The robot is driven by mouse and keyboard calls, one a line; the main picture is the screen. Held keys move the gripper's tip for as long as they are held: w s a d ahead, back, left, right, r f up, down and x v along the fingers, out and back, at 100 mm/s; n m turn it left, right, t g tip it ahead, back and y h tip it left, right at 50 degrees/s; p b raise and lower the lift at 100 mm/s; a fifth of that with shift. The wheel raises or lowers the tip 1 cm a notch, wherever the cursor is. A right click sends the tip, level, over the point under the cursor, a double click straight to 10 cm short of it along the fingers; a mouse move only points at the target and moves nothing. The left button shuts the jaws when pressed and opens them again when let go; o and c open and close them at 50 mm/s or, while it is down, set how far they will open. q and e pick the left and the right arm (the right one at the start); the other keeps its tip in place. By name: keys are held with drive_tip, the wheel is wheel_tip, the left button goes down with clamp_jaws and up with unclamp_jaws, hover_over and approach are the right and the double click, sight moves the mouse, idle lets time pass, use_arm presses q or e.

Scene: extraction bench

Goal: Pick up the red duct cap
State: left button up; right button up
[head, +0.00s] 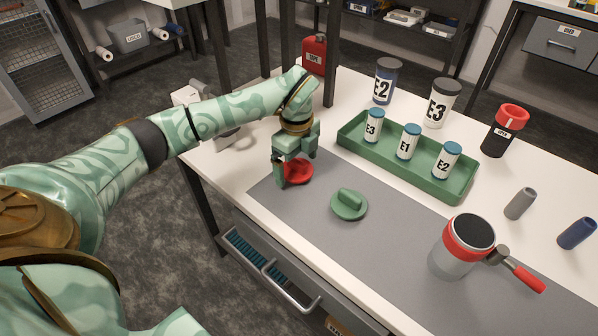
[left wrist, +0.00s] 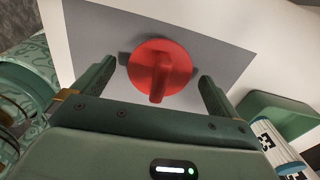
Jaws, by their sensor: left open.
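The red duct cap (head: 298,172) lies on the grey mat, a round disc with a raised grip bar. In the left wrist view the red duct cap (left wrist: 160,68) sits between and just beyond the two fingertips, with its bar pointing toward the palm. My left gripper (head: 297,170) is open above the cap and partly hides it in the head view. Its fingers also show in the left wrist view (left wrist: 158,85), one on each side of the cap, with nothing held. My right gripper is not in view.
A green cap (head: 349,205) lies on the mat (head: 400,240) nearby. A green tray (head: 465,190) with several labelled vials stands behind. A grey-and-red handled vessel (head: 462,245) is at the right. An open drawer (head: 270,270) juts out below the bench front.

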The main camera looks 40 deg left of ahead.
use_arm(q)
drive_tip(key=shift+r, duration=0.1)
drive_tip(key=c, duration=1.1)
